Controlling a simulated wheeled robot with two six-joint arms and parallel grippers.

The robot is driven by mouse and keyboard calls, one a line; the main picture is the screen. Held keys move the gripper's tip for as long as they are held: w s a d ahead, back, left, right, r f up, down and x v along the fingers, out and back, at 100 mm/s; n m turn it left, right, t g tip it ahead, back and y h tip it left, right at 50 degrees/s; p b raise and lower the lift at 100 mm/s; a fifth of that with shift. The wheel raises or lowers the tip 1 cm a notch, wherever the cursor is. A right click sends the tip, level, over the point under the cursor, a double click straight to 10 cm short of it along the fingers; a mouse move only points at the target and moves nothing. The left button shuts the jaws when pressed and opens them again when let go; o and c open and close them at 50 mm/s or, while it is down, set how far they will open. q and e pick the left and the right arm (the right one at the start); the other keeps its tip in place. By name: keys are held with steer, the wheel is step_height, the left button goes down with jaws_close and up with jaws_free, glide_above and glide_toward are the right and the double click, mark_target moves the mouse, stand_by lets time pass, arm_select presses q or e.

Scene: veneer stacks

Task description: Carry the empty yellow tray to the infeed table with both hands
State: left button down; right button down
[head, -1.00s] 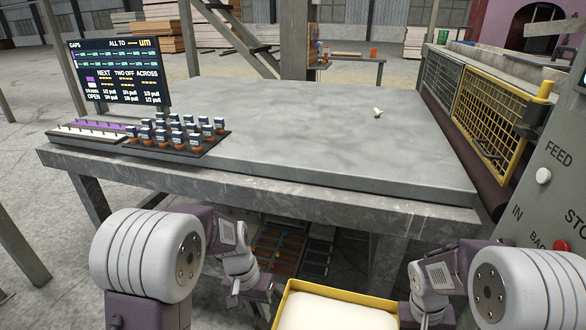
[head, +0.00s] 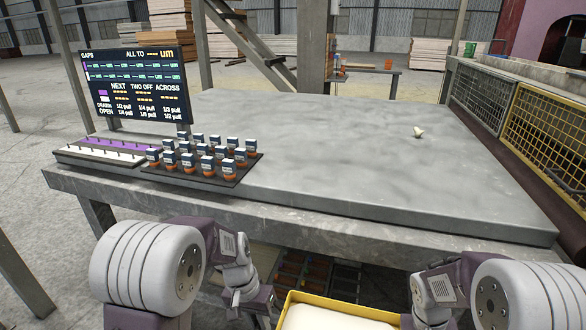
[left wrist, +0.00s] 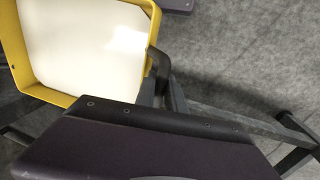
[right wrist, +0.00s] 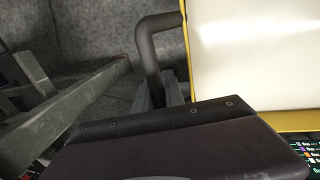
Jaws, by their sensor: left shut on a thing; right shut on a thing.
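The yellow tray (head: 345,299) is at the bottom edge of the head view, held low in front of the table. Its white inner floor looks bare; its near part is cut off. My left gripper (head: 264,307) is at its left side and my right gripper (head: 408,319) at its right side, both shut on it. The left wrist view shows the yellow rim (left wrist: 72,98) and a dark curved handle. The right wrist view shows the tray's rim (right wrist: 300,121) and another dark handle (right wrist: 148,55). The fingertips are mostly hidden. A large grey table (head: 340,150) stands ahead.
On the table's left are a display screen (head: 138,84), a strip of purple and white pieces (head: 100,151) and a dark rack (head: 200,172) of several small bottles. A small pale object (head: 418,132) lies right of centre. A yellow mesh guard (head: 550,140) borders the right.

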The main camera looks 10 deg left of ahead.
arm_select(q)
steer(key=shift+s+d+r, duration=0.1)
steer(key=shift+d, duration=0.05)
arm_select(e)
steer(key=shift+d, duration=0.1)
arm_select(q)
steer(key=shift+r, duration=0.1)
arm_select(e)
steer(key=shift+r, duration=0.15)
